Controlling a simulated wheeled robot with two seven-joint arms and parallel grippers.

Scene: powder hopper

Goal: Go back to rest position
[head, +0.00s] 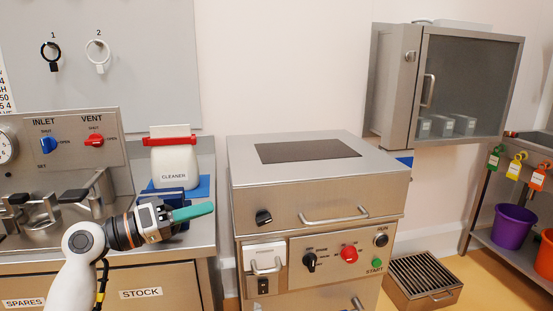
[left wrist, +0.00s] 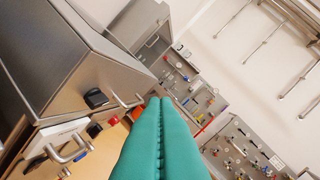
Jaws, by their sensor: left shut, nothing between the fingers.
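My left gripper (head: 193,211) is in the head view, with its arm coming in from the lower left. Its green fingers are shut with nothing between them and point right, in front of the steel counter and left of the steel machine (head: 320,190). In the left wrist view the green fingers (left wrist: 160,110) lie together along their length. The machine's dark-topped lid and front handle show at the left of that view. My right gripper is not in either view.
A white cleaner container (head: 173,165) with a red band stands in a blue tray behind my left gripper. A wall cabinet (head: 465,85) hangs at the right. A slatted steel box (head: 423,279) sits on the floor. Purple (head: 512,226) and orange buckets stand at far right.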

